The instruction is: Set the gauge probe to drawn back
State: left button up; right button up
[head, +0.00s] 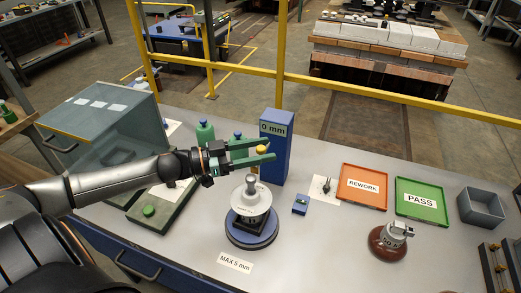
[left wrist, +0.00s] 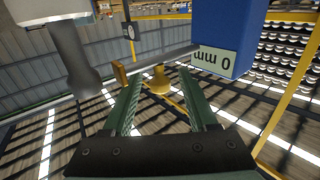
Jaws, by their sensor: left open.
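The gauge is a blue column (head: 277,135) with a display reading 0 mm; the display shows upside down in the left wrist view (left wrist: 213,62). Its yellow knob (head: 261,149) is on the near side of the column, and the knob also shows in the left wrist view (left wrist: 158,84). A grey bar (left wrist: 160,62) runs behind the knob there. My left gripper (head: 277,149) is open, its green fingers on either side of the knob, with gaps visible. A pale insulator stack (head: 251,202) stands upright on a round blue base (head: 252,236) below. My right gripper is out of view.
A MAX 5 mm label (head: 235,262) lies at the table front. An orange REWORK tray (head: 363,204), a green PASS tray (head: 421,223), a grey bin (head: 482,208) and a brown-based insulator (head: 392,240) are to the right. A glass-like case (head: 105,125) stands left.

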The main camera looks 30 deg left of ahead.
pick_arm(q)
jog(key=shift+w, duration=0.1)
grip_shut()
dwell(0.5)
dwell(1.0)
